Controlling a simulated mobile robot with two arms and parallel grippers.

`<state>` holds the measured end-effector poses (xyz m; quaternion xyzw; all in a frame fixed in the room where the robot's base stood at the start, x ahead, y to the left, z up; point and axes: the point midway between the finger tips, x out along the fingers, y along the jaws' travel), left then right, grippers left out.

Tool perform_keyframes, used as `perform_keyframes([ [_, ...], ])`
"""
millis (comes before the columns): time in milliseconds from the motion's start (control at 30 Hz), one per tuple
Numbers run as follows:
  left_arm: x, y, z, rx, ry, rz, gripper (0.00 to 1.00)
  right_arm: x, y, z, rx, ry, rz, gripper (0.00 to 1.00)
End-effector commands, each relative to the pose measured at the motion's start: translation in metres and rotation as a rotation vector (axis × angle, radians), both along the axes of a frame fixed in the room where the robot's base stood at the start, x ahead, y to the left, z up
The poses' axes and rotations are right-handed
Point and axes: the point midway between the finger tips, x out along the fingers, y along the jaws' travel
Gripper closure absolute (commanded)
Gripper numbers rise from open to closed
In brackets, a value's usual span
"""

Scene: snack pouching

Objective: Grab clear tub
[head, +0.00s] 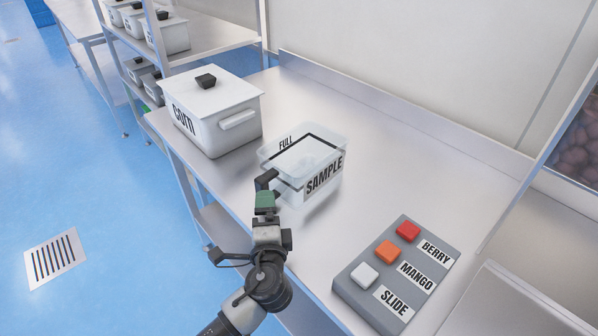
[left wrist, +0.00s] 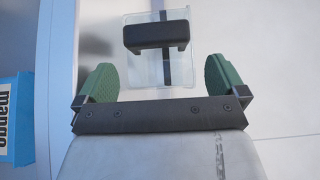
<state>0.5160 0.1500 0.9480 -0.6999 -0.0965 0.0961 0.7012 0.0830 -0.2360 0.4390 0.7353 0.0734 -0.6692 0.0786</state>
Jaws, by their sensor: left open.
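The clear tub (head: 303,165) stands on the steel counter, with "SAMPLE" on its right side and "FULL" near its back rim. In the left wrist view the clear tub (left wrist: 146,70) shows a black handle (left wrist: 157,35) on its near side. My left gripper (head: 266,188) is at the near left side of the tub, close to the handle. In the left wrist view the green pads of my left gripper (left wrist: 160,78) are spread apart, with the handle just beyond their tips and nothing between them. My right gripper is not in view.
A white lidded "CORN" container (head: 213,110) stands behind and left of the tub. A grey button box (head: 396,275) with red, orange and white buttons sits at the front right. The counter (head: 385,165) right of the tub is clear.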

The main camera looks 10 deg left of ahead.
Motion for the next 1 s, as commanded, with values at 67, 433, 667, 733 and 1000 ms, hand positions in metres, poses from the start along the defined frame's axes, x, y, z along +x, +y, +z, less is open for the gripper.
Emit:
perform_keyframes([
  [67,0.005,0.002,-0.003,0.001,-0.002,0.001,0.00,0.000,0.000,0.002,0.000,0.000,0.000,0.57],
  [433,0.045,0.013,-0.002,0.002,0.000,0.002,0.00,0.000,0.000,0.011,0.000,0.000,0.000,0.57],
  [667,0.071,0.020,-0.004,0.000,0.001,0.001,0.00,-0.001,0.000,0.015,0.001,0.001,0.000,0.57],
  [733,0.072,0.021,-0.004,-0.002,0.002,0.000,0.00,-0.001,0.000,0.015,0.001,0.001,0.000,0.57],
  [1000,0.072,0.021,-0.004,-0.002,0.002,0.000,0.12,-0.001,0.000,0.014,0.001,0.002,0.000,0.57],
])
